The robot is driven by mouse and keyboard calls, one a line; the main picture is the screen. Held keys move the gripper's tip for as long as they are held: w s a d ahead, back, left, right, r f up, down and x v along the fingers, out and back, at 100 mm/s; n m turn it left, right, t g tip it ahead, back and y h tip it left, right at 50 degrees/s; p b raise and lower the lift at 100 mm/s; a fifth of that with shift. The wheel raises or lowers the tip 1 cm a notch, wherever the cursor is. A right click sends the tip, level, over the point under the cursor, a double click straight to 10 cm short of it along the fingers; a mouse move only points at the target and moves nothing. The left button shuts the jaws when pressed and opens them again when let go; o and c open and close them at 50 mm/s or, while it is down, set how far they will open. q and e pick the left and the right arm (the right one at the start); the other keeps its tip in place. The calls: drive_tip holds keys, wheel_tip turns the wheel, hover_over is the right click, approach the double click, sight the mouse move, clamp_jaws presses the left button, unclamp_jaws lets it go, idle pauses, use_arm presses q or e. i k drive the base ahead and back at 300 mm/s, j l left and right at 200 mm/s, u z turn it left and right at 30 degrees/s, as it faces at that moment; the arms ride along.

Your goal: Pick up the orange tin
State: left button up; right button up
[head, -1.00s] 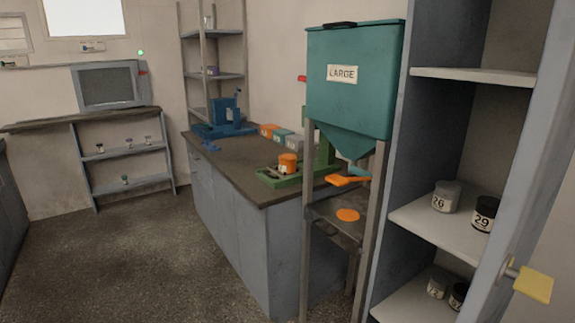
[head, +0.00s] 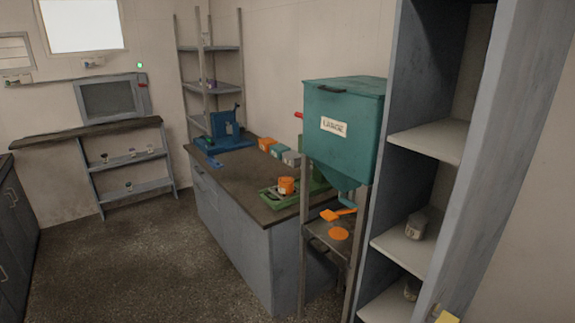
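An orange tin (head: 286,185) stands upright on a green tray-like base (head: 270,197) at the near right part of the dark counter (head: 235,180). An orange box-shaped item (head: 266,144) sits farther back on the counter, beside a teal one and a grey one. Neither of my grippers shows in the head view, so I cannot see whether they are open or shut.
A teal hopper (head: 345,135) marked LARGE stands on a metal frame right of the counter, with an orange scoop (head: 338,214) below it. A grey shelf unit (head: 425,145) is at the right. The floor (head: 130,255) at left is clear.

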sight(286, 189)
drive_tip(key=i+j+z, duration=0.1)
drive_tip(key=i+j, duration=0.2)
drive_tip(key=i+j+z, duration=0.1)
drive_tip(key=i+j, duration=0.25)
drive_tip(key=i, duration=0.15)
drive_tip(key=i+j+z, duration=0.1)
drive_tip(key=i+j, duration=0.3)
drive_tip(key=i+j+z, duration=0.1)
drive_tip(key=i+j, duration=0.25)
drive_tip(key=i+j+z, duration=0.1)
drive_tip(key=i+j, duration=0.3)
drive_tip(key=i+j+z, duration=0.1)
drive_tip(key=i+j, duration=0.25)
drive_tip(key=j, duration=0.15)
drive_tip(key=i+j, duration=0.3)
drive_tip(key=j, duration=0.2)
drive_tip(key=i+j+z, duration=0.15)
drive_tip(key=i+j, duration=0.2)
drive_tip(key=j, duration=0.15)
